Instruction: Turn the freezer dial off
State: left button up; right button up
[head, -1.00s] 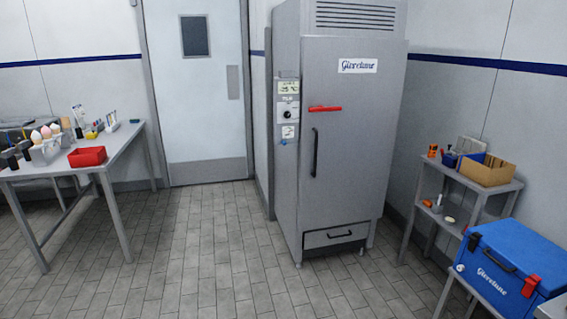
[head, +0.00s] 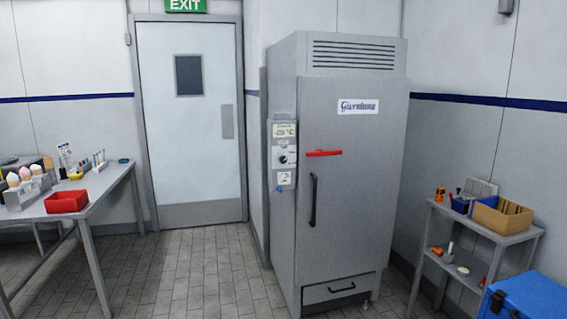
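The grey freezer (head: 352,220) stands upright against the back wall in the head view, with its door shut. A narrow control panel is on its left side. The black freezer dial (head: 284,158) sits on a white plate there, below a small display (head: 284,131) that seems to read about -25 °C. The dial's exact setting is too small to read. A red bar (head: 323,153) and a black door handle (head: 313,200) are on the door. Neither of my grippers is in view.
A table (head: 118,183) with a red bin (head: 67,202) stands at the left. A grey shelf (head: 474,228) with a cardboard box (head: 502,214) and a blue cooler (head: 527,297) are at the right. The tiled floor before the freezer is clear.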

aim_at(282, 159)
jog(key=u, duration=0.5)
jog(key=i, duration=0.75)
jog(key=u, duration=0.4)
jog(key=i, duration=1.15)
jog(key=z, duration=0.35)
